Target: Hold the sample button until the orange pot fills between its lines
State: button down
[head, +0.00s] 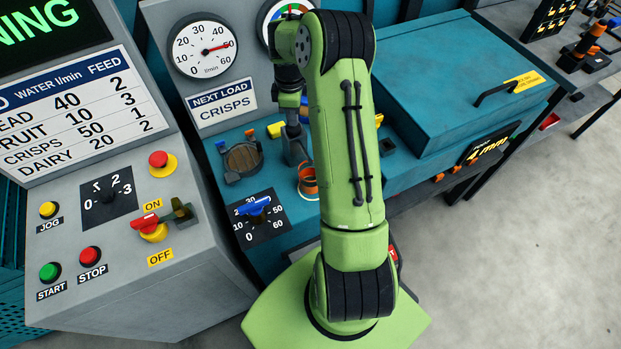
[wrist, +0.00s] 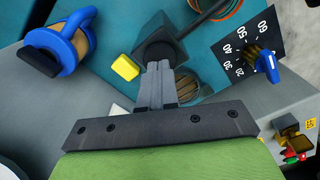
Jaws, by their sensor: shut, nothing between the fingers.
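The orange pot (head: 308,182) stands on the teal bench just left of my arm in the head view. Its edge shows at the top of the wrist view (wrist: 232,8). The fill level and lines are too small to read. A dark sampler block (wrist: 160,45) has a pipe (wrist: 205,12) reaching toward the pot. My gripper (wrist: 159,68) is shut and empty, its fingertips at the block, apparently against its face. No sample button shows clearly; the fingers may cover it. I cannot tell whether it is pressed. In the head view the gripper is mostly hidden by my arm.
A dial with a blue handle (wrist: 266,62) is right of the fingers, also in the head view (head: 254,206). A yellow block (wrist: 125,67) and blue-handled valve (wrist: 66,42) are left. The control panel (head: 120,250) stands left; a teal cabinet (head: 450,80) stands right.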

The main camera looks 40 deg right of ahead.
jog(key=shift+f+b, duration=0.7)
jog(key=shift+f, duration=0.45)
dwell(5.2)
notch_tip(320, 180, up, 6)
jog(key=p, duration=0.5)
jog(key=shift+r, duration=0.25)
jog(key=shift+f, duration=0.2)
